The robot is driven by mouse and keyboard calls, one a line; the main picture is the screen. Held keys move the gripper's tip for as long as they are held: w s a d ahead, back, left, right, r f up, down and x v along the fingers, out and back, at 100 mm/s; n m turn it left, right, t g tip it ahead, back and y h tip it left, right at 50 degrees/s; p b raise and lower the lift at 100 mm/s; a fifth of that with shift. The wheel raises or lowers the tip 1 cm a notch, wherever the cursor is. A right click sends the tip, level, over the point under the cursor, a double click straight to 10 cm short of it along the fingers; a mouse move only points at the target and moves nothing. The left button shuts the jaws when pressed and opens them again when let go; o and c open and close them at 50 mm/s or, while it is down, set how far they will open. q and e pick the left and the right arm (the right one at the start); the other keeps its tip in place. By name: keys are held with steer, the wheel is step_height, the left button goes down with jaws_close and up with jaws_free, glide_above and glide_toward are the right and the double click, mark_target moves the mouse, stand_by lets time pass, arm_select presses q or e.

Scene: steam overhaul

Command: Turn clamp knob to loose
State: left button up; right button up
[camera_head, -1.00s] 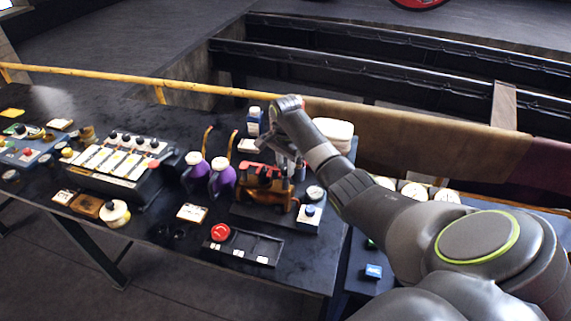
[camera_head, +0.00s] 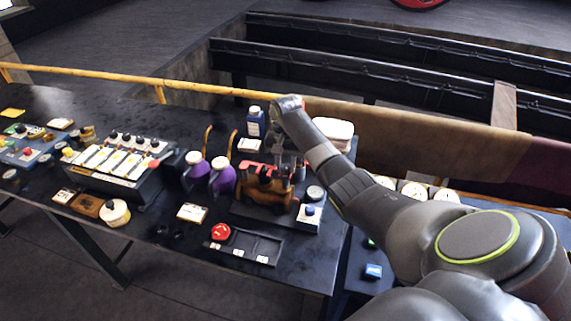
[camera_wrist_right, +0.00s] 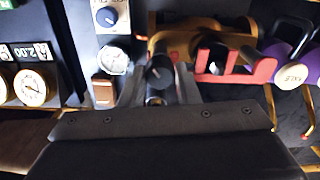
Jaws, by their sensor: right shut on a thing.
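The clamp fixture (camera_head: 262,194) is a brown-orange body with a red bar on top, standing on a black base on the workbench. In the right wrist view its red bar (camera_wrist_right: 262,71) and another black knob (camera_wrist_right: 212,60) show to the right. My right gripper (camera_head: 286,164) reaches down from above at the fixture's right rear. In the right wrist view its fingers (camera_wrist_right: 160,84) are closed on the sides of a black clamp knob (camera_wrist_right: 160,69). The knob's lower part and its turn position are hard to tell. My left gripper is not in view.
A small box with a blue knob (camera_head: 309,215) and a round gauge (camera_head: 315,192) sit close on the right. A panel with a red button (camera_head: 220,231) lies in front.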

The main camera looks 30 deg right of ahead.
steer(key=n, duration=0.4)
steer(key=shift+n, duration=0.3)
steer(key=n, duration=0.3)
steer(key=shift+n, duration=0.4)
steer(key=n, duration=0.7)
steer(key=shift+d, duration=0.1)
steer(key=n, duration=0.3)
steer(key=shift+w+n, duration=0.1)
steer(key=shift+n, duration=0.3)
steer(key=n, duration=0.3)
steer(key=shift+n, duration=0.3)
steer(key=n, duration=0.6)
steer(key=shift+n, duration=0.3)
steer(key=o, duration=0.7)
